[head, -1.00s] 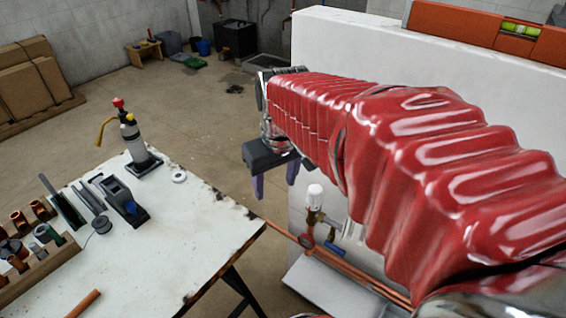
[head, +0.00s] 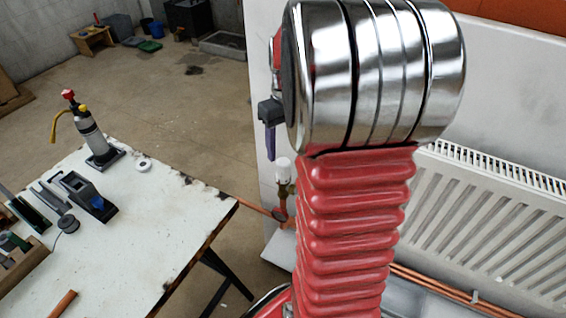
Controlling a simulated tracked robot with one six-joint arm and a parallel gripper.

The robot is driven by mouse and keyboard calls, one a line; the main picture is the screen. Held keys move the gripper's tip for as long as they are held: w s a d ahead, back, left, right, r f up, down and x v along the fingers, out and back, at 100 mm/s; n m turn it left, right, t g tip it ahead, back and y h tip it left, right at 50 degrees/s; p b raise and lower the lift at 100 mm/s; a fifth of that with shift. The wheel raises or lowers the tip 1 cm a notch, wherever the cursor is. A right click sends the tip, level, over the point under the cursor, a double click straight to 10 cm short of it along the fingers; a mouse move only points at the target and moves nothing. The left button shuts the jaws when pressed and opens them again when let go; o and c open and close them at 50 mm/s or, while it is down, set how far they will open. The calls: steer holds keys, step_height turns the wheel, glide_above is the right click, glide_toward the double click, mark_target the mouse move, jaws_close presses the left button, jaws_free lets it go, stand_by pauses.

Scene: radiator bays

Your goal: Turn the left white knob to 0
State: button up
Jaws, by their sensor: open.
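A white knob (head: 283,171) stands upright on a brass valve at the left end of the radiator (head: 490,230). Its markings are too small to read. My gripper (head: 270,142) is partly hidden behind my own arm. One purple finger shows, pointing down, above and a little left of the knob in the picture. The gripper looks apart from the knob, and nothing shows in it. The other finger is hidden. No second white knob is in view.
A worktable (head: 150,215) with a pump (head: 90,135) and several tools stands at the left. Copper pipes (head: 430,285) run below the radiator. A white wall (head: 480,90) is behind it. The floor (head: 200,110) beyond the table is mostly clear.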

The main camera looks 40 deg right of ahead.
mark_target(283, 160)
steer(key=shift+a+f, duration=0.15)
steer(key=shift+f, duration=3.6)
steer(key=shift+c, duration=0.2)
steer(key=c, duration=0.9)
steer(key=shift+d, duration=0.2)
steer(key=shift+c, duration=0.5)
steer(key=shift+a, duration=0.15)
